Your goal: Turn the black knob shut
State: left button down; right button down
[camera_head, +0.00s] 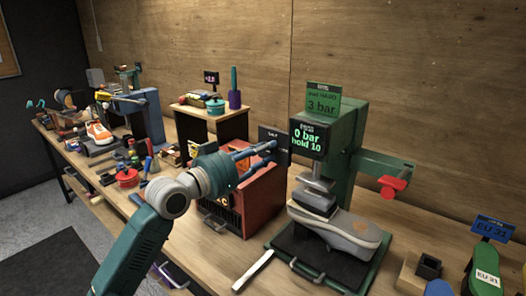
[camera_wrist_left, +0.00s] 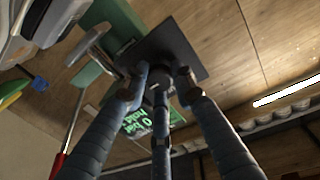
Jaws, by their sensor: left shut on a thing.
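My left gripper (camera_head: 268,152) reaches in from the left, above the red box (camera_head: 268,195). Its fingers are at a dark panel (camera_head: 270,132) beside the green press. In the left wrist view the three fingers of the left gripper (camera_wrist_left: 158,82) close around a small black knob (camera_wrist_left: 184,74) in front of the dark square plate (camera_wrist_left: 172,42). The fingers hide most of the knob, and its turn position cannot be told. In the head view the knob is hidden behind the fingers. My right gripper is not in view.
The green press (camera_head: 348,140) stands right of the red box, with a display reading "0 bar hold 10" and a grey sneaker (camera_head: 352,232) under its pad. A red-handled lever (camera_head: 395,184) sticks out at its right. Tools and a sneaker crowd the bench at left.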

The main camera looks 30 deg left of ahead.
pick_arm(q)
jog(key=shift+d+f+n+t+y+p, duration=0.1)
jog(key=shift+n+t+y+p, duration=0.2)
jog(key=shift+n+p, duration=2.25)
jog(key=shift+r+n+t+y+p, duration=0.1)
jog(key=shift+n+t+y+p, duration=0.2)
jog(key=shift+n+p, duration=2.25)
jog(key=shift+d+f+n+t+y+p, duration=0.2)
jog(key=shift+n+p, duration=0.65)
jog(key=shift+n, duration=3.35)
jog(key=shift+a, duration=0.15)
jog(key=c, duration=1.4)
grip_release()
jog(key=shift+r, duration=0.1)
jog(key=shift+c, duration=0.2)
jog(key=shift+s, duration=0.1)
jog(key=s+f, duration=0.1)
jog(key=s, duration=1)
jog(key=shift+s+a+f, duration=0.15)
jog(key=shift+s+a, duration=0.2)
jog(key=shift+a, duration=0.1)
